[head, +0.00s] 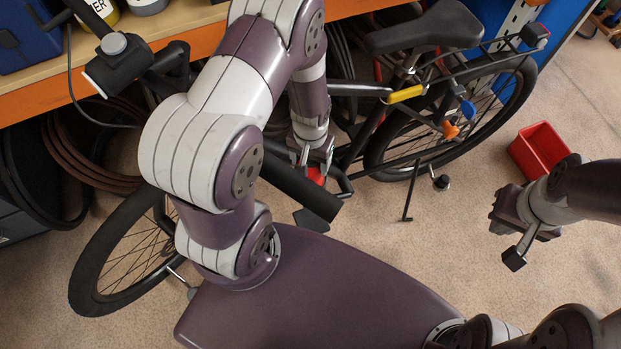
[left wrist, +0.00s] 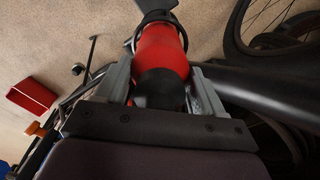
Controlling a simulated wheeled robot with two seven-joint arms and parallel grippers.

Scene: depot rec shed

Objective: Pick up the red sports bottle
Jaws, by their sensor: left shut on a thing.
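The red sports bottle (left wrist: 160,55) sits between the two fingers of my left gripper (left wrist: 160,78) in the left wrist view. Its dark end faces my palm, and a dark ring or bracket goes around its far end. I cannot tell whether the bottle is seated in that bracket. In the head view only a small red patch of the bottle (head: 316,176) shows below my left gripper (head: 313,163), beside the bike's frame tubes; my arm hides part of the area. My right gripper (head: 503,213) is at the right, over bare floor, away from the bottle; its jaw gap is unclear.
A black bicycle (head: 415,165) stands along the workbench (head: 160,22), its frame tubes close to my left gripper. A red bin (head: 541,148) is on the floor at right. Hoses (head: 75,150) hang under the bench. The floor at right is mostly clear.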

